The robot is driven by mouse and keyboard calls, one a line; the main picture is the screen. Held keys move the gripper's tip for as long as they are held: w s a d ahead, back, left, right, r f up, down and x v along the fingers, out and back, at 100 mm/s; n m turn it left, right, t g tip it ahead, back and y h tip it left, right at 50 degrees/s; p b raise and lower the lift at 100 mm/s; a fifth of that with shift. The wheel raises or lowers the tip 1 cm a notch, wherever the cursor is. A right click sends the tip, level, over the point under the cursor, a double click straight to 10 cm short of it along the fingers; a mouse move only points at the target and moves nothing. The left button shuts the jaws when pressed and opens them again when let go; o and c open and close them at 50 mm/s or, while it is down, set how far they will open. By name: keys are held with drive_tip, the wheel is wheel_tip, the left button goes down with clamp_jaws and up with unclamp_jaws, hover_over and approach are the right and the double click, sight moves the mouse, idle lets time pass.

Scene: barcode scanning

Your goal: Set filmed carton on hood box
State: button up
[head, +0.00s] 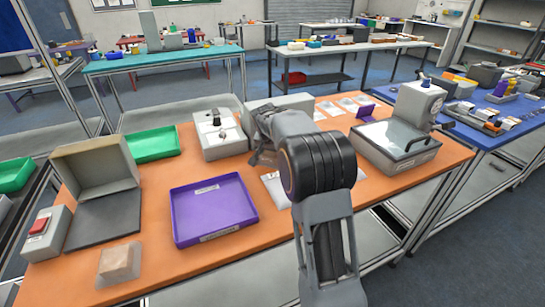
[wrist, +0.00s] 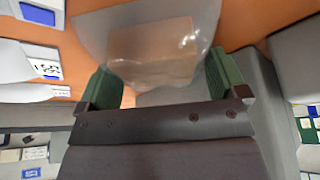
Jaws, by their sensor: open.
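A brown carton in clear film (wrist: 150,45) shows in the wrist view, between and beyond the green finger pads of my open gripper (wrist: 165,85). I cannot tell whether the pads touch the film. In the head view my gripper (head: 263,155) is over the back middle of the orange table, and my arm hides what is under it. A film-wrapped block (head: 119,262) stands at the table's front left corner, apart from my gripper. A beige hooded box (head: 95,160) with a dark plate under it stands at the left, likely the hood box.
A purple tray (head: 212,210) lies on the orange table (head: 265,265), right of the hooded box. A red-button box (head: 45,232) is at the left edge. A green tray (head: 153,145), a white device (head: 219,134) and a glass-topped scale (head: 395,145) stand farther back.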

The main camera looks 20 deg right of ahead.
drive_tip(key=shift+c, duration=0.2)
drive_tip(key=c, duration=1.1)
